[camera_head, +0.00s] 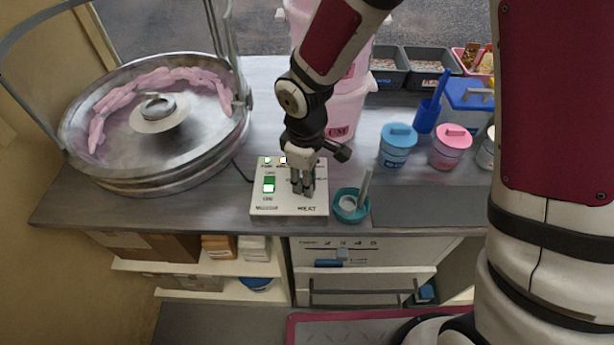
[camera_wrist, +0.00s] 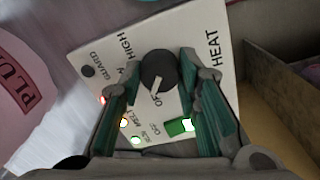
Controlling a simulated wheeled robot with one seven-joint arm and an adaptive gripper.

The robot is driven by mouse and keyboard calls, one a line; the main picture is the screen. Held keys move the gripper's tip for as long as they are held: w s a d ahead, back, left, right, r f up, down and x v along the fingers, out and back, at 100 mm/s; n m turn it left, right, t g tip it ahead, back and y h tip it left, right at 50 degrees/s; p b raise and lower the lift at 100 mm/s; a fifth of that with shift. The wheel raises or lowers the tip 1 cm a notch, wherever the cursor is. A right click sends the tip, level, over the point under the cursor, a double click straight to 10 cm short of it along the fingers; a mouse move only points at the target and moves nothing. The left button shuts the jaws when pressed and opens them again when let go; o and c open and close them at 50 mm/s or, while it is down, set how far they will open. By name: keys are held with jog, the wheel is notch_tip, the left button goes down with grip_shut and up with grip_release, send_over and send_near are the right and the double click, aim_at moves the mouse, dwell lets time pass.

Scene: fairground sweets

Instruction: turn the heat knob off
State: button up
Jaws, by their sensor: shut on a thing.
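The white control box (camera_head: 262,206) sits at the counter's front edge, with HEAT printed on its front right. My gripper (camera_head: 304,188) points down onto its right half and hides the knob in the head view. In the wrist view, the round dark heat knob (camera_wrist: 157,68) is between the fingertips of my gripper (camera_wrist: 160,76), which is shut on it. The knob's pale pointer aims down the picture, at small lettering I cannot read surely; HIGH is printed to the upper left. A green switch (camera_wrist: 180,127) and small red, yellow and green lights also show on the box (camera_wrist: 205,45).
A large metal candyfloss bowl (camera_head: 190,163) with pink floss stands left. A teal bowl (camera_head: 350,214) with a stick in it is close right of the box. Pink tubs (camera_head: 345,115) stand behind; a blue-lidded jar (camera_head: 396,155) and a pink-lidded jar (camera_head: 450,157) stand right.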

jog(key=shift+a+n, duration=0.1)
jog(key=shift+n, duration=0.8)
jog(key=o, duration=1.2)
jog(key=r, duration=1.2)
jog(key=shift+s, duration=0.3)
